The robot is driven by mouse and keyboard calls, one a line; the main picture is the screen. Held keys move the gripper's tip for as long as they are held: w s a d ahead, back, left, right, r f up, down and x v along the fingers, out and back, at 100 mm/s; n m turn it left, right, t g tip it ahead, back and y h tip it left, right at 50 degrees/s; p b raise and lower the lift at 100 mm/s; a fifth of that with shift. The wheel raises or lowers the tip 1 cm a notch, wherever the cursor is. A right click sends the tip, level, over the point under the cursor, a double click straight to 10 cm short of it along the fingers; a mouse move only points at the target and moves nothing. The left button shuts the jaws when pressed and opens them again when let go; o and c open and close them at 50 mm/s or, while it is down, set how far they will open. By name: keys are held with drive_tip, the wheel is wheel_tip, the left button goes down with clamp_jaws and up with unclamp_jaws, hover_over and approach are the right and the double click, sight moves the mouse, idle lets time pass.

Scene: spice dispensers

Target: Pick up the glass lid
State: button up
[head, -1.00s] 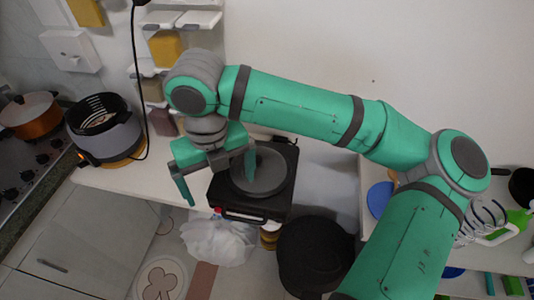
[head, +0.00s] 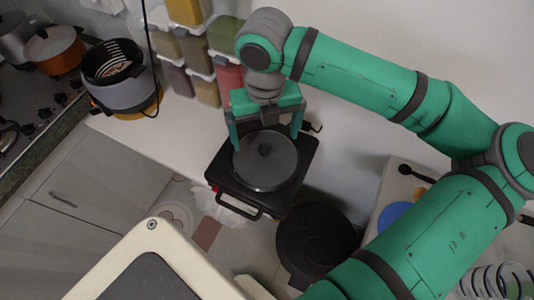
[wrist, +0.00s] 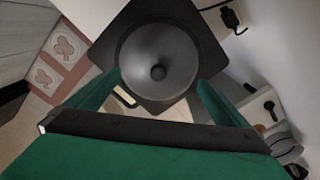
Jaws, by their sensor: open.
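The glass lid (head: 265,160) is a dark grey round disc with a small knob at its middle. It lies on a black square appliance (head: 252,203) with a front handle, at the counter's edge. In the wrist view the lid (wrist: 158,58) shows its knob facing me, just beyond my fingertips. My gripper (head: 266,128) is open, with its two green fingers above the lid's back part in the head view. In the wrist view the fingers (wrist: 155,78) are spread to either side below the knob. Nothing is between them.
Spice dispensers (head: 195,50) hang on the wall left of my gripper. A grey and orange cooker (head: 120,85) stands on the counter at left. A black round object (head: 315,240) is below right of the appliance. A power cord (wrist: 234,20) lies beside the appliance.

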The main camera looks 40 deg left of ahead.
sight(265, 149)
drive_tip(key=shift+s+f, duration=0.2)
drive_tip(key=shift+f, duration=2.8)
drive_tip(key=shift+s+d, duration=0.1)
drive_tip(key=c, duration=1.6)
drive_tip(key=shift+o, duration=0.2)
